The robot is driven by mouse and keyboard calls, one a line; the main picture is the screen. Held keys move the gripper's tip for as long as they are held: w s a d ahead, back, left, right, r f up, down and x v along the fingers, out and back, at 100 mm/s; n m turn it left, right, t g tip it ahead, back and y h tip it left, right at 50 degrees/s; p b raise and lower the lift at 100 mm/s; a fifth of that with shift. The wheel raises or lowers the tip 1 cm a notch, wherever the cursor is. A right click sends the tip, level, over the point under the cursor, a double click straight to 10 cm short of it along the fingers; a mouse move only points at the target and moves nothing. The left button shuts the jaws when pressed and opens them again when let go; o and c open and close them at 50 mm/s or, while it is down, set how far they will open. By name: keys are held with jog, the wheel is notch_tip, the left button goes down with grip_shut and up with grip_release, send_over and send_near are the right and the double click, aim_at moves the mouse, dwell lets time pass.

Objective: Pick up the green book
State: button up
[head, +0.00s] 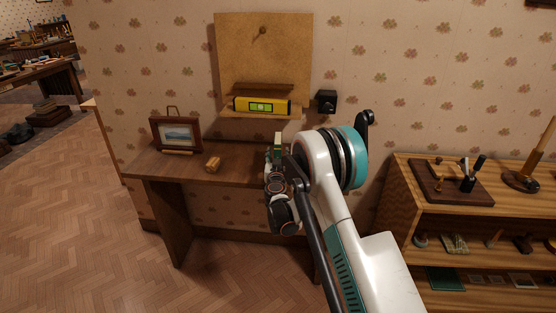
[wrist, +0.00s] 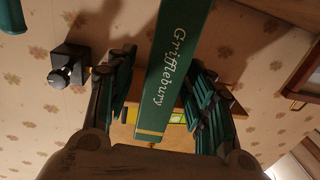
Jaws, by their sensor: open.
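The green book (wrist: 175,70) shows its spine, lettered "Grifflebury" in pale print, in the wrist view. It stands between the two fingers of my gripper (wrist: 166,88), which are open with a gap on each side of the spine. In the head view a small part of the green book (head: 278,150) shows at the right part of the wooden desk, just behind my gripper (head: 276,165). My arm and gripper hide most of it there. I cannot tell whether any finger touches it.
The desk (head: 230,158) also holds a framed picture (head: 176,134) and a small tan object (head: 213,164). A yellow level (head: 262,106) rests on the board's ledge above. A black wall fixture (head: 327,101) is right of the board. A shelf unit (head: 440,205) stands at right.

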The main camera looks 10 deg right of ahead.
jog(key=x, duration=0.3)
jog(key=shift+w+b, duration=0.15)
jog(key=shift+b, duration=0.25)
grip_shut()
